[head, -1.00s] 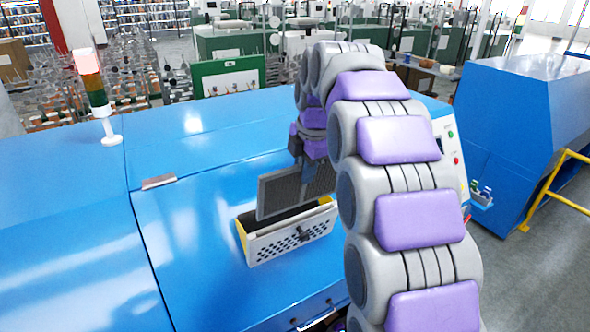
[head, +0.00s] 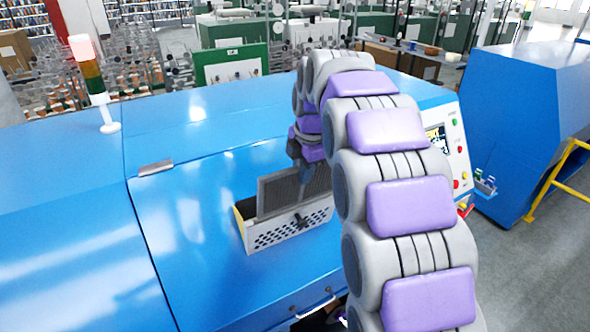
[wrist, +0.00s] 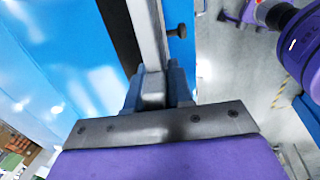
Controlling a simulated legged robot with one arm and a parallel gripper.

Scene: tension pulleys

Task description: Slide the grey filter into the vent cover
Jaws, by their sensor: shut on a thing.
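The grey filter (head: 284,193) is a flat dark mesh panel with a lighter frame. It stands upright, its lower part hidden behind the front wall of the vent cover (head: 290,229). The vent cover is a white perforated box with a yellow left end and a black knob on its front, set on the blue machine's sloped face. My gripper (head: 305,178) is at the filter's right end and partly hidden by my arm. In the wrist view, my gripper (wrist: 158,90) is shut on the filter's light frame edge (wrist: 146,35). How deep the filter sits cannot be seen.
The blue machine (head: 190,240) has a handle (head: 312,307) below the vent cover and a metal hinge (head: 156,168) at upper left. A signal lamp (head: 94,85) stands at left. A control panel (head: 446,150) is right of my arm.

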